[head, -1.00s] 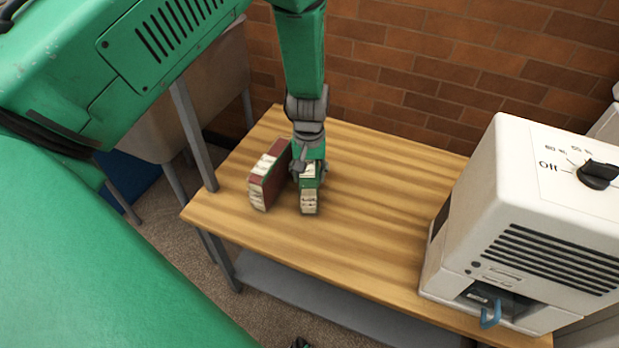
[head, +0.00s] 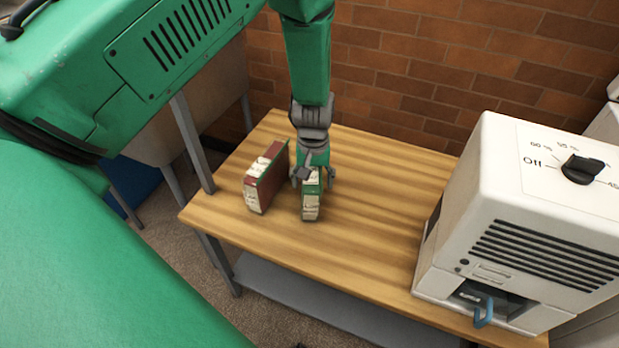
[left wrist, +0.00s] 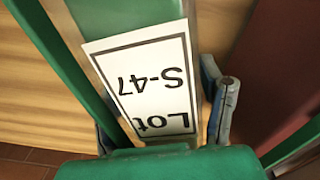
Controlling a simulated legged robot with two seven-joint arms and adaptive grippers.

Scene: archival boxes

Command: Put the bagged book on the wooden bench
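A green book (head: 311,205) with pale label areas stands upright on the wooden bench (head: 375,235). I cannot clearly make out a bag film on it. In the left wrist view its white label (left wrist: 150,80) reads "Lot S-47", upside down. My left gripper (head: 314,180) is above the book's far part, its fingers spread on either side. A gap shows between the right finger and the book, so it looks open. The fingers also show beside the label in the left wrist view (left wrist: 160,122). My right gripper is not in view.
A red-brown book (head: 268,182) with pale labels stands close to the left of the green book. A white machine (head: 520,225) with a dial takes up the bench's right end. A brick wall (head: 430,85) rises behind. The bench middle is clear.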

